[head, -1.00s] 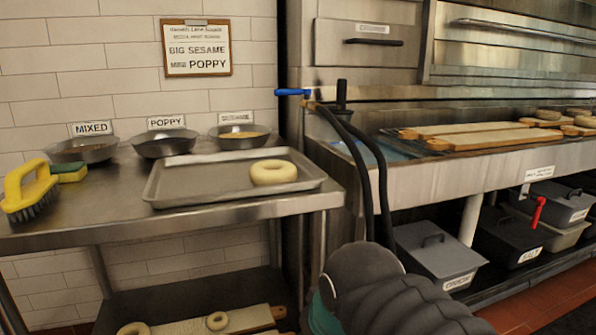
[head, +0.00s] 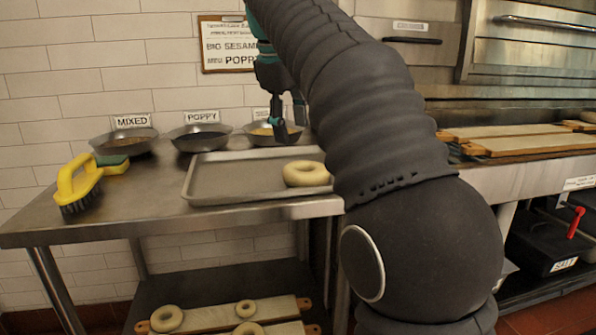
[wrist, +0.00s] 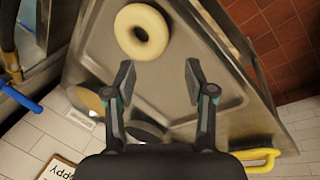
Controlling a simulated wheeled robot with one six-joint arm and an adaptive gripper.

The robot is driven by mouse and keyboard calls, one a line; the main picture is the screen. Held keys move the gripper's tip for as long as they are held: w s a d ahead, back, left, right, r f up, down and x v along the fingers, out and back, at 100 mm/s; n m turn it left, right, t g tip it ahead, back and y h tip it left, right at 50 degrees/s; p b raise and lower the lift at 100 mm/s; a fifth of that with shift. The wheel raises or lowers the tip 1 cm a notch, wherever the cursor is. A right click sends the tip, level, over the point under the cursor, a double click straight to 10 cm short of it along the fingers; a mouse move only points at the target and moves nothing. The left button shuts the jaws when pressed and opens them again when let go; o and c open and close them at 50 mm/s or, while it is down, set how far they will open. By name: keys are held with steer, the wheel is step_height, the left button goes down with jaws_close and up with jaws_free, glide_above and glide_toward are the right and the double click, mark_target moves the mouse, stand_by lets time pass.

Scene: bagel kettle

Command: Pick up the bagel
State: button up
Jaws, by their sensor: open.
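A pale ring-shaped bagel (head: 306,174) lies on the right part of a metal tray (head: 215,193) on the steel table. In the wrist view the bagel (wrist: 142,32) lies beyond my fingertips, near the tray's edge. My gripper (head: 288,132) hangs above the far side of the tray, in front of the sesame bowl. In the wrist view my gripper (wrist: 158,80) is open, its two fingers apart with nothing between them. The bagel is apart from the fingers.
Mixed (head: 124,142), poppy (head: 201,137) and sesame (head: 262,134) bowls stand behind the tray. A yellow brush (head: 78,186) lies at the table's left. More bagels on boards (head: 215,317) lie on the lower shelf. An oven counter is at the right.

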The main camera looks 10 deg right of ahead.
mark_target(297, 173)
steer(key=shift+n, duration=0.3)
steer(key=x, duration=0.2)
steer(key=w+b+x, duration=0.1)
steer(key=x, duration=0.4)
steer(key=shift+w+a+f, duration=0.1)
steer(key=shift+w+a, duration=0.1)
steer(key=shift+w, duration=0.1)
steer(key=shift+s+b+x, duration=0.15)
steer(key=shift+b+x, duration=0.35)
steer(key=shift+x, duration=0.8)
steer(key=shift+s+b+x, duration=0.1)
steer(key=shift+b+x, duration=0.35)
steer(key=shift+x, duration=0.85)
steer(key=shift+d+f, duration=0.1)
steer(key=c, duration=0.9)
